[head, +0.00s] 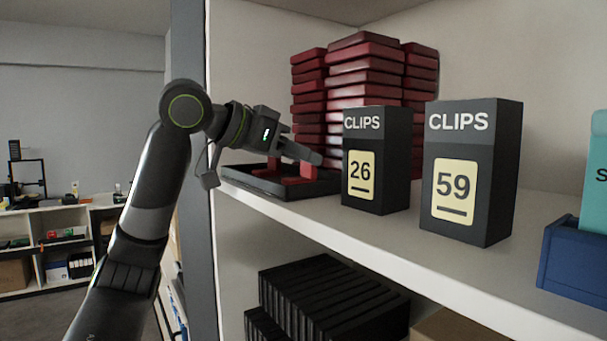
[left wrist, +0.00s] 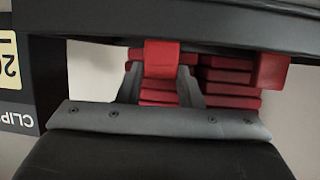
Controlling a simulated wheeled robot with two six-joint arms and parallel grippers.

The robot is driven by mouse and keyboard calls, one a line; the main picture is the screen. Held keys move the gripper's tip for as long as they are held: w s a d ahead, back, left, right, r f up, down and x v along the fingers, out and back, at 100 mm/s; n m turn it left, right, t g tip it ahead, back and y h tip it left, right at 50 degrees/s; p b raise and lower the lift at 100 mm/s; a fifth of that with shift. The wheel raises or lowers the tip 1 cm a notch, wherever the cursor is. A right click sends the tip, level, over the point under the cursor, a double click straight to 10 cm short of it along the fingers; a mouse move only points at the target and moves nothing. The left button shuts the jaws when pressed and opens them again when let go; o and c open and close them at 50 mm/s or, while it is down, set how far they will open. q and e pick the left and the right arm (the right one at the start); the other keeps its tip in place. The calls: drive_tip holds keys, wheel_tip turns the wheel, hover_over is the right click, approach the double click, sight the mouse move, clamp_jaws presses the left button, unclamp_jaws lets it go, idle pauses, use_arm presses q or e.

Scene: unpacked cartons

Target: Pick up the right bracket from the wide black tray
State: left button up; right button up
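The wide black tray (head: 285,188) lies on the shelf at its left end, and its dark edge crosses the top of the left wrist view (left wrist: 100,27). Two red brackets stand at the tray: the left bracket (head: 274,168) and the right bracket (head: 306,171). The left wrist view is upside down, so the right bracket (left wrist: 161,58) shows in its middle and the left bracket (left wrist: 270,70) to its right. My left gripper (head: 306,155) has its fingers on both sides of the right bracket, with no clear gap. The bracket still appears at the tray. My right gripper is out of view.
A black clips box marked 26 (head: 378,160) stands close to the tray's right, and a box marked 59 (head: 470,172) beyond it. Stacked red cases (head: 365,80) rise behind the tray. A blue bin (head: 575,258) is at the far right. Black items (head: 325,295) fill the shelf below.

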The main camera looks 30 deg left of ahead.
use_arm(q)
drive_tip(key=c, duration=0.3)
drive_tip(key=shift+r, duration=0.1)
